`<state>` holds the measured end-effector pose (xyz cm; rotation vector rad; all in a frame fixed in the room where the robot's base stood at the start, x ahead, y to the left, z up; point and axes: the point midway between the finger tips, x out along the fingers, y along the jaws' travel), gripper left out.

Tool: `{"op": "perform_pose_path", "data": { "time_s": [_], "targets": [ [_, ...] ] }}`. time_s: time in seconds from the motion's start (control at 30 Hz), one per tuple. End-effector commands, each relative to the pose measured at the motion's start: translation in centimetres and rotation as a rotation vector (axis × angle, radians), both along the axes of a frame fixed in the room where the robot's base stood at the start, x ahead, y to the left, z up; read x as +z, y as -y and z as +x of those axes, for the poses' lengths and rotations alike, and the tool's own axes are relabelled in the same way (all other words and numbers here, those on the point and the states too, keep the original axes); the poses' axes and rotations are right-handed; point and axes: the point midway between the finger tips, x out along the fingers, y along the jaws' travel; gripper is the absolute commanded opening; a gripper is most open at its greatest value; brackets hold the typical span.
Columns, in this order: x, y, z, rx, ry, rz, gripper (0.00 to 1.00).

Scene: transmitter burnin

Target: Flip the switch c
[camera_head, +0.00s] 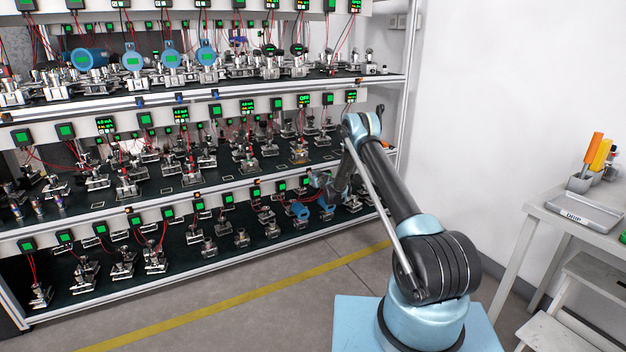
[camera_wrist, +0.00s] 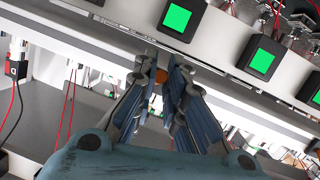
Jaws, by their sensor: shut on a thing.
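My gripper (camera_wrist: 162,88) is close under the edge of a shelf rail. In the wrist view its two dark padded fingers are drawn together around a small round orange piece (camera_wrist: 162,76), which looks like a switch on the rail. No letter can be read on it, so I cannot tell from the frames whether it is switch c. Which way the switch is tilted is hidden by the fingers. In the head view my gripper (camera_head: 316,180) is small and partly hidden by my own wrist, at the lower shelf rail.
A rack (camera_head: 150,200) with several shelves of transmitters fills the left. Green-lit displays (camera_wrist: 176,18) sit just above my fingers, and red and black wires hang nearby. A white table (camera_head: 560,212) with a grey tray (camera_head: 572,208) stands at the right. The floor before the rack is clear.

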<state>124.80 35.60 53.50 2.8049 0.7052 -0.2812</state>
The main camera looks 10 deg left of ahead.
Motion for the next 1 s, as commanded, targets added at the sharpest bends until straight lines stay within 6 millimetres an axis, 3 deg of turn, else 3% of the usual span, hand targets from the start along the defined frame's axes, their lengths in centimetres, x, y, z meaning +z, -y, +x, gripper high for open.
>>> {"op": "perform_pose_path", "data": {
  "time_s": [1.0],
  "targets": [
    [-0.59,-0.11,0.09,0.000,0.093,0.062,0.00]
  ]
}}
